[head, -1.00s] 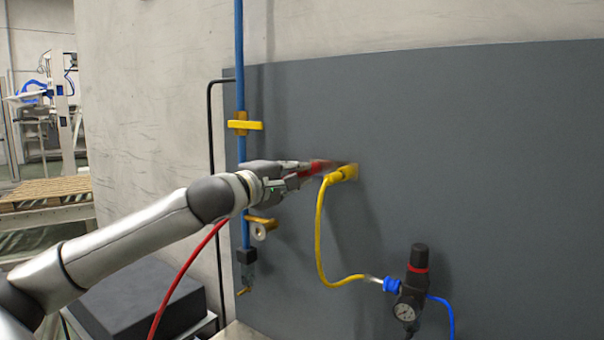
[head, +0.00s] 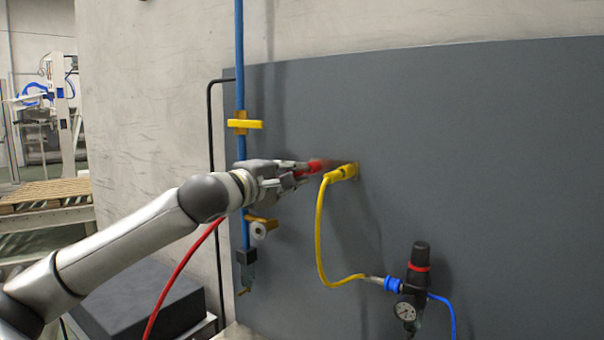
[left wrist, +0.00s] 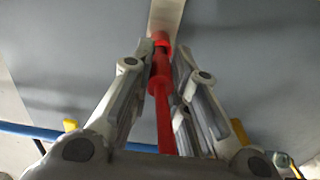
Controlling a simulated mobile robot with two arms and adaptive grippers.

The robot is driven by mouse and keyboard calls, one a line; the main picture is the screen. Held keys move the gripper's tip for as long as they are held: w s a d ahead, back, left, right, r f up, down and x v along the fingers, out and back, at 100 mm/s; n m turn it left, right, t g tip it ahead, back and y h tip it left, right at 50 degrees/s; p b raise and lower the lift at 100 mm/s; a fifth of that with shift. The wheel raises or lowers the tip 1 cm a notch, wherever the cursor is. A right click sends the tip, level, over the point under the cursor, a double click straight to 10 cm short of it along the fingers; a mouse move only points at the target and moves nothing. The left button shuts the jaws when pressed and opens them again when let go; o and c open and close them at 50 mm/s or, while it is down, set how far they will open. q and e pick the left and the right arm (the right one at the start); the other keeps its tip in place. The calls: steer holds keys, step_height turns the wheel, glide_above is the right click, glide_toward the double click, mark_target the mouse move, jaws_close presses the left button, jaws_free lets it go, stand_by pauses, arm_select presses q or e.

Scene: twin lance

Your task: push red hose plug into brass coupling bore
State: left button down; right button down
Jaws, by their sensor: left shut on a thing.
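The red hose plug (head: 316,165) is held in my left gripper (head: 304,169) in front of the grey wall panel. In the left wrist view the plug (left wrist: 161,66) lies lengthwise between the fingers of my left gripper (left wrist: 162,62), its red tip pointing to the top. A tan block (left wrist: 165,14), likely the brass coupling, shows just beyond the tip; I cannot tell whether the tip touches it or enters a bore. In the head view the plug's front end is blurred near the yellow hose fitting (head: 343,173). My right gripper is not in view.
A yellow hose (head: 320,233) hangs from its fitting to a pressure regulator (head: 415,283). A blue pipe (head: 240,60) with a yellow valve handle (head: 245,124) runs beside my gripper. The red hose (head: 180,268) trails down left. The panel (head: 480,150) is clear at right.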

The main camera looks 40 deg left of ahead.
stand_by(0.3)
arm_select(q)
steer(key=shift+s+b, duration=0.35)
steer(key=s+b, duration=0.2)
steer(key=s, duration=0.1)
steer(key=s+b, duration=0.1)
steer(key=shift+s+d+b, duration=0.3)
steer(key=shift+b, duration=0.1)
steer(key=shift+a, duration=0.1)
